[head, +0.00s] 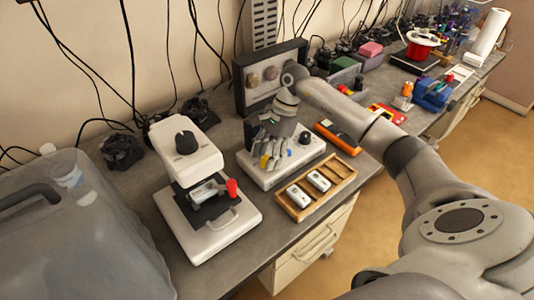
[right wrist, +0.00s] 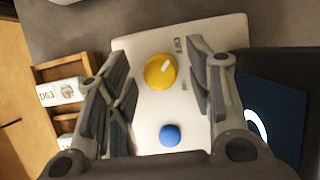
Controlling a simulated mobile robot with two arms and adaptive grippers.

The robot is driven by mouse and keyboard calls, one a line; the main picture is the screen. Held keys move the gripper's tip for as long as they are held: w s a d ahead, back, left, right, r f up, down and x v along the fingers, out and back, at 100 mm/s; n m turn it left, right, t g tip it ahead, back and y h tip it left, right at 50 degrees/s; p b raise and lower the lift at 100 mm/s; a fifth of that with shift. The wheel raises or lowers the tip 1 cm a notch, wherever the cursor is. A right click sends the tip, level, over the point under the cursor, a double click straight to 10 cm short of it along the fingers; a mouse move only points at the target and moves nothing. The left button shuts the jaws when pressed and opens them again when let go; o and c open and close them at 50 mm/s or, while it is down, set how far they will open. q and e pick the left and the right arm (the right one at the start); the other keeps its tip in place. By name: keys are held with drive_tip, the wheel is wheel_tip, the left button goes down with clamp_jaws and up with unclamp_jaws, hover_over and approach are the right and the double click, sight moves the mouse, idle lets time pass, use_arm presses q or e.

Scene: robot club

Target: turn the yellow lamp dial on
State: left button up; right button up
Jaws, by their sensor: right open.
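The yellow dial (right wrist: 160,71) is round with a white mark pointing to the upper right in the right wrist view. It sits on a white panel (right wrist: 142,115), next to a round blue knob (right wrist: 170,135). In the head view the yellow dial (head: 265,161) shows partly below my gripper. My right gripper (head: 274,148) is over the white panel box (head: 252,169), pointing down. In the right wrist view its fingers (right wrist: 157,60) are open, one on each side of the dial, with nothing between them held. I cannot tell how high the tips are. My left gripper is out of view.
A wooden tray (head: 333,192) with two white blocks stands right of the panel box. A white microscope-like device (head: 184,145) stands to its left. An orange meter (head: 337,136) lies behind the tray.

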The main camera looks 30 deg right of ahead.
drive_tip(key=c, duration=1)
drive_tip(key=m+t+b, duration=0.1)
drive_tip(key=m+b, duration=0.1)
drive_tip(key=shift+s+f+m, duration=0.1)
drive_tip(key=shift+f+m, duration=0.05)
drive_tip(key=shift+m, duration=0.25)
drive_tip(key=m+t+b, duration=0.1)
drive_tip(key=m+b, duration=0.1)
drive_tip(key=m+t+b, duration=0.1)
drive_tip(key=m+b, duration=0.1)
drive_tip(key=m, duration=0.1)
drive_tip(key=shift+s+h, duration=0.1)
drive_tip(key=shift+h, duration=0.3)
drive_tip(key=m+b, duration=0.1)
drive_tip(key=m, duration=0.2)
drive_tip(key=m+t+h+b, duration=0.1)
drive_tip(key=m+b, duration=0.1)
drive_tip(key=shift+a+m+t+h, duration=0.15)
drive_tip(key=shift+m+t+h, duration=0.15)
drive_tip(key=shift+m, duration=0.1)
drive_tip(key=shift+r+m+h+b, duration=0.1)
drive_tip(key=shift+m+h+b, duration=0.4)
drive_tip(key=shift+m, duration=0.6)
drive_tip(key=shift+r+m+h+b, duration=0.1)
drive_tip(key=shift+m+h+b, duration=0.2)
drive_tip(key=shift+m+b, duration=0.55)
drive_tip(key=shift+m, duration=0.45)
